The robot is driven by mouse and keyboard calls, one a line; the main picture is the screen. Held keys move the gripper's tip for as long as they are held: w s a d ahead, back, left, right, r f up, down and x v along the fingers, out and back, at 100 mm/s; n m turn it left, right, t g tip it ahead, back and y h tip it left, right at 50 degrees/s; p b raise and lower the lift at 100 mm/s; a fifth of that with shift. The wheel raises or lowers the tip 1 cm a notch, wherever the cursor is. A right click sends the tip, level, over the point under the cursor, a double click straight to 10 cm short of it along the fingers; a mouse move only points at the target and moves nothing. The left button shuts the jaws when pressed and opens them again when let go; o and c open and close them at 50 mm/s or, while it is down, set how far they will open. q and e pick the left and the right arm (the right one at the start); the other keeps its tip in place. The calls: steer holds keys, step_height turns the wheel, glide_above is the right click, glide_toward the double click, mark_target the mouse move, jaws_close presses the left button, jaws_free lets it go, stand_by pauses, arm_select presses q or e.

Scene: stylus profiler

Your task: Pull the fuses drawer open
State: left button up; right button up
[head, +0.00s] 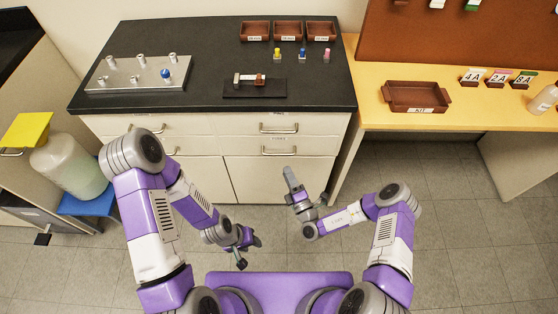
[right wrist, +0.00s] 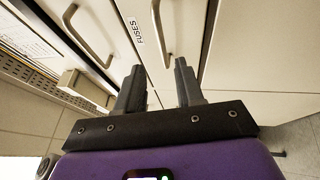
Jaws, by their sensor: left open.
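The fuses drawer (head: 310,146) is the lower cream drawer in the right column of the cabinet. It looks shut, with a metal handle (head: 278,151). In the right wrist view its "FUSES" label (right wrist: 137,35) and handle (right wrist: 157,32) show ahead of the fingers. My right gripper (right wrist: 158,68) has its fingers apart with nothing between them, a little short of the handle. In the head view my right gripper (head: 289,174) points at the cabinet, below the drawer handle in the picture. My left gripper (head: 247,243) is open and empty, low in front of the cabinet.
Another drawer handle (head: 278,128) sits just above. The black worktop (head: 205,100) holds a metal plate with posts (head: 135,76), a small device (head: 252,81) and brown trays (head: 288,30). A yellow table (head: 455,110) stands right. Floor before the cabinet is clear.

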steer(key=b+x, duration=0.2)
steer(key=x, duration=0.5)
steer(key=shift+w, duration=0.35)
steer(key=shift+d+f, duration=0.1)
steer(key=shift+c, duration=0.2)
jaws_close()
stand_by(0.8)
